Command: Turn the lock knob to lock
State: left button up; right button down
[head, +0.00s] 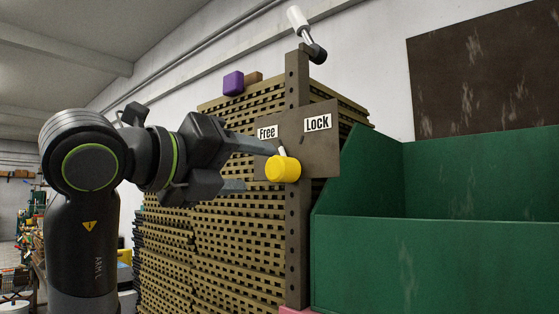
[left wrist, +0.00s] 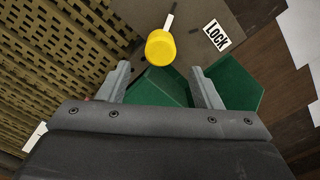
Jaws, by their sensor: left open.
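The yellow round lock knob (head: 283,169) sits on a brown plate (head: 325,158) fixed to an upright post. My left gripper (head: 260,168) is open just left of the knob, one finger above the other. In the left wrist view the knob (left wrist: 160,47) lies just beyond and between the two fingertips (left wrist: 158,72), with gaps on both sides. The "Lock" label (left wrist: 216,35) also shows there. My right gripper is out of view.
A large green bin (head: 430,255) stands right of the post (head: 297,230). Stacked tan slotted sheets (head: 235,230) rise behind the plate, with a purple block (head: 233,83) on top. A white-tipped fitting (head: 298,20) tops the post.

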aim_at(275, 170)
pick_arm(q)
jog(key=p+x, duration=0.2)
jog(key=x, duration=0.4)
jog(key=shift+d, duration=0.1)
jog(key=shift+x, duration=0.75)
jog(key=shift+c, duration=0.3)
jog(key=c, duration=0.9)
